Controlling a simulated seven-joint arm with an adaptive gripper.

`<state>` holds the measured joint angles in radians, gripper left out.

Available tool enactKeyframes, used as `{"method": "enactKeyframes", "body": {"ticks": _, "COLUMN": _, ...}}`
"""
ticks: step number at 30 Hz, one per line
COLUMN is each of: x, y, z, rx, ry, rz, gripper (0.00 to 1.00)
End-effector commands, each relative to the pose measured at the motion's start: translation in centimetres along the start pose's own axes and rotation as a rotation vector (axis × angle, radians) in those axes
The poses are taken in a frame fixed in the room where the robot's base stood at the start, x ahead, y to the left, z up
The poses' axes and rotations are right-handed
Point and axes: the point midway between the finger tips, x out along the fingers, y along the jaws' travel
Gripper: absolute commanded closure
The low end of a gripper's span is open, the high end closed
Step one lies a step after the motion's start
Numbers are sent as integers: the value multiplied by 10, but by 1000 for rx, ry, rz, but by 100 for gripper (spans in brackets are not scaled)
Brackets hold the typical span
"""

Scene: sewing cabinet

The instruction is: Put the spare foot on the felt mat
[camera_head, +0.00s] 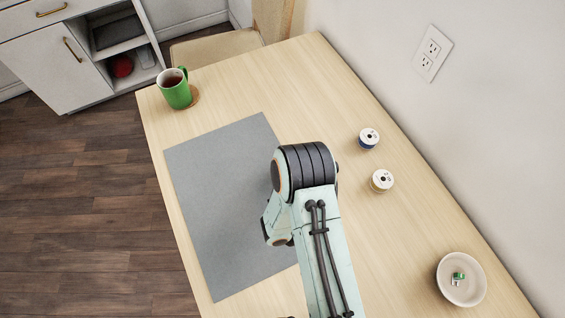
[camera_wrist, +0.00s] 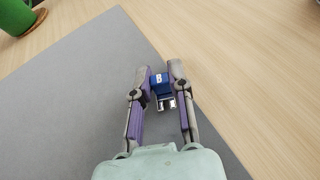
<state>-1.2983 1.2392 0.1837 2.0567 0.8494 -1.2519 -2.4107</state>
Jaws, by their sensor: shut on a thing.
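In the wrist view my gripper (camera_wrist: 160,76) is shut on a small blue foot (camera_wrist: 159,81) with a white label, apparently marked B, and two metal prongs. I take this to be the spare foot. The grey felt mat (camera_wrist: 65,95) lies below it, and the foot shows over the mat near its edge. I cannot tell whether the foot touches the mat. In the head view the mat (camera_head: 215,200) lies flat on the table, partly covered by my arm, which hides the gripper and the foot.
A green mug (camera_head: 174,91) with dark drink stands on a coaster (camera_head: 194,97) beyond the mat. A blue spool (camera_head: 368,138) and a pale spool (camera_head: 381,181) stand on the right. A round dish (camera_head: 446,287) at lower right holds a small green-and-metal piece (camera_head: 458,278).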

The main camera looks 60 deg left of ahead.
Motion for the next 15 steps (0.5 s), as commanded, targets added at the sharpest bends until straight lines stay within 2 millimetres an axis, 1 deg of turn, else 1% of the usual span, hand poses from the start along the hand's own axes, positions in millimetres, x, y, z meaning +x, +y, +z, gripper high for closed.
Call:
{"method": "enactKeyframes", "body": {"ticks": 6, "x": 1, "y": 0, "z": -2, "rx": -1, "ry": 1, "rz": -1, "gripper": 97}}
{"method": "enactKeyframes", "body": {"ticks": 7, "x": 1, "y": 0, "z": -3, "rx": -2, "ry": 0, "rz": -1, "gripper": 79}}
{"method": "enactKeyframes", "body": {"ticks": 8, "x": 1, "y": 0, "z": -2, "rx": -1, "ry": 0, "rz": -1, "gripper": 70}}
{"method": "enactKeyframes", "body": {"ticks": 9, "x": 1, "y": 0, "z": -2, "rx": -1, "ry": 0, "rz": -1, "gripper": 57}}
{"method": "enactKeyframes", "body": {"ticks": 15, "x": 1, "y": -1, "z": -2, "rx": -1, "ry": 0, "rz": -1, "gripper": 56}}
